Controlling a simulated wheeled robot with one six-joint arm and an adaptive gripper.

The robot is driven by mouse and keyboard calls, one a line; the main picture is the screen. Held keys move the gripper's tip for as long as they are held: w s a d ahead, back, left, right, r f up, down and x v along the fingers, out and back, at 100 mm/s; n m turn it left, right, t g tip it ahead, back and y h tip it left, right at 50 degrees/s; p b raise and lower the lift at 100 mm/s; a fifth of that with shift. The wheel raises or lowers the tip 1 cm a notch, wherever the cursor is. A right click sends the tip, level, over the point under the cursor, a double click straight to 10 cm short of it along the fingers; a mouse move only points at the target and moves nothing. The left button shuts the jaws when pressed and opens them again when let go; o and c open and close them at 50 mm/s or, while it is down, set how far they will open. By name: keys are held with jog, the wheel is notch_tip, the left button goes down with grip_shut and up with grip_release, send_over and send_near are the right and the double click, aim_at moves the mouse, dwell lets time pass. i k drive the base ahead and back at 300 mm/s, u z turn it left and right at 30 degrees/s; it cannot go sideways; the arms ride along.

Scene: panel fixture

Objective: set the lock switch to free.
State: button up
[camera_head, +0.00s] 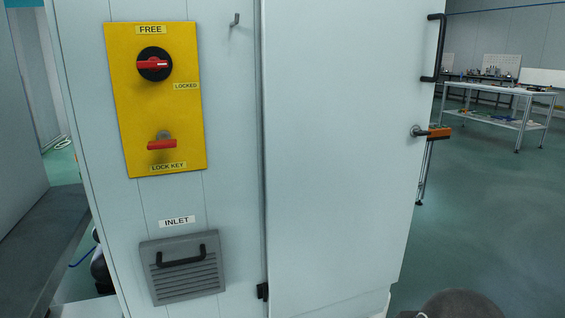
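The lock switch (154,64) is a black round dial with a red handle on the upper part of a yellow panel (125,110). Its handle lies about horizontal, with a white mark toward its right end. The FREE label (150,29) is above the dial. The LOCKED label (186,86) is below and to the right of it. The handle points sideways, toward the LOCKED side, not up at FREE. My gripper is not in view.
A red-handled key (162,144) sits above the LOCK KEY label. Below are an INLET label and a grey vent (182,268) with a black handle. A small hook (235,19) and a large door (345,130) with an orange-gripped lever (432,132) are to the right.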

aim_at(154, 64)
jog(key=z, duration=0.6)
jog(key=k, duration=0.1)
jog(key=u, duration=1.75)
jog(key=k, duration=0.75)
jog(key=z, duration=0.45)
jog(key=i, duration=0.5)
